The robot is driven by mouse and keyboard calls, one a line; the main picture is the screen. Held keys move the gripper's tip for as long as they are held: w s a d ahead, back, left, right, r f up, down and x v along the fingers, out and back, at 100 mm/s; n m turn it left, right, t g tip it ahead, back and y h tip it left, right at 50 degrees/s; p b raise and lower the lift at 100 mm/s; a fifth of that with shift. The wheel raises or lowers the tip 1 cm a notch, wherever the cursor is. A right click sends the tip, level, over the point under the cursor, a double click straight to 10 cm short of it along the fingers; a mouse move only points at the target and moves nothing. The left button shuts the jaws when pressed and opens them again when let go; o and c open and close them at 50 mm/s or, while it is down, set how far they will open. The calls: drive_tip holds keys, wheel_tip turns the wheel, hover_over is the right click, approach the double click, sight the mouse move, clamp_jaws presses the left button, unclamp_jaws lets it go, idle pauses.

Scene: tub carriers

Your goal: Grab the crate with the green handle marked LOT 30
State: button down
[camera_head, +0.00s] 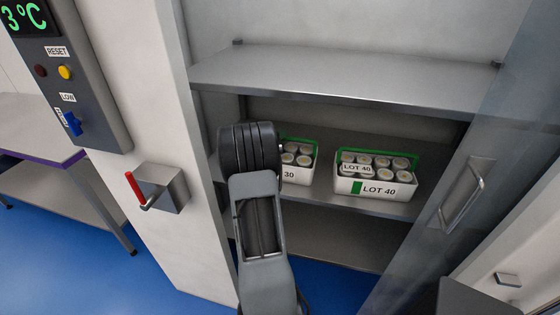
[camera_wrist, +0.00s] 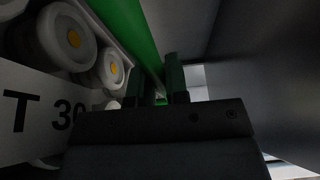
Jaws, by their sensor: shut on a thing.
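The crate marked "30" (camera_head: 301,176) stands on the middle shelf, white with a green handle (camera_head: 304,142) and several round-topped tubs inside. My arm hides its left part. In the wrist view its label (camera_wrist: 28,100) reads "T 30" close up, and the green handle (camera_wrist: 136,34) runs down between my fingers. My gripper (camera_wrist: 160,88) is shut on that handle. In the head view my own arm covers the fingers. I cannot tell whether the crate is lifted off the shelf.
A similar crate marked LOT 40 (camera_head: 376,189), also green-handled, stands close on the right. An upper shelf (camera_head: 350,77) hangs above. A transparent door (camera_head: 470,170) with a metal handle stands open at right.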

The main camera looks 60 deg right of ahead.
drive_tip(key=shift+d+r, duration=0.1)
drive_tip(key=shift+r, duration=0.05)
drive_tip(key=shift+r, duration=0.2)
